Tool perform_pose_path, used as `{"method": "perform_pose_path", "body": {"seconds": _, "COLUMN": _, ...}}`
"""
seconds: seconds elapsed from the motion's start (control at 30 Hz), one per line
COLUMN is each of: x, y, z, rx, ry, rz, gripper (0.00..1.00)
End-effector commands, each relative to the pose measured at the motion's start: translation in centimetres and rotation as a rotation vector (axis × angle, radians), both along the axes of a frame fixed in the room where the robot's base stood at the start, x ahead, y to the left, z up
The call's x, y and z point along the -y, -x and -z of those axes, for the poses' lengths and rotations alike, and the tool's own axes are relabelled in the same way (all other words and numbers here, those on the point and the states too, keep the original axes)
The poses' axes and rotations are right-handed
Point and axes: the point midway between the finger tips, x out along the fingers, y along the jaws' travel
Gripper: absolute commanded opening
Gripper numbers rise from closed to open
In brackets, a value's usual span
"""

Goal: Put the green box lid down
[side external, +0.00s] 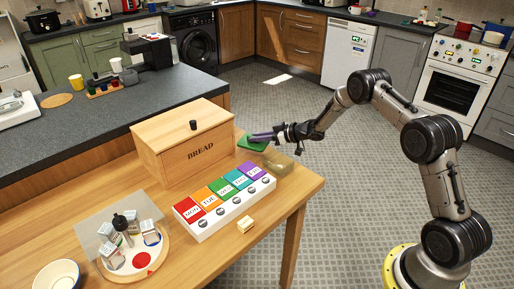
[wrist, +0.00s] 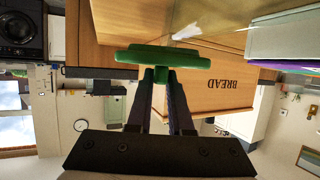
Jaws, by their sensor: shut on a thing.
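The green box lid (side external: 250,143) is a flat green panel beside the right end of the bread box. In the wrist view the green lid (wrist: 150,58) spans across the fingertips, with a short stub below it between them. My gripper (side external: 262,137) reaches in from the right and is shut on that stub; its fingers also show in the wrist view (wrist: 163,78). I cannot tell whether the lid touches the table. A clear, yellowish open box (side external: 279,162) stands just below my gripper, near the table's right corner.
The wooden bread box (side external: 185,140) stands close left of the lid. A white organiser with coloured day flaps (side external: 226,210) lies in front. A small cream block (side external: 246,225), a round tray of jars (side external: 160,262) and a bowl (side external: 57,276) are nearer. The table's right edge is close.

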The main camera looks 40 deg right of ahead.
Motion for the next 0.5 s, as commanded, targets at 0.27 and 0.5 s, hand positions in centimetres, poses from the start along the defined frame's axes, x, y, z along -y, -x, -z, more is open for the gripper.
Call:
{"method": "perform_pose_path", "body": {"seconds": 0.27, "x": 0.0, "y": 0.0, "z": 3.5, "rx": -0.002, "ry": -0.001, "rz": 0.001, "gripper": 0.0}}
{"method": "perform_pose_path", "body": {"seconds": 0.5, "x": 0.0, "y": 0.0, "z": 3.8, "rx": 0.001, "ry": 0.001, "rz": 0.001, "gripper": 0.0}}
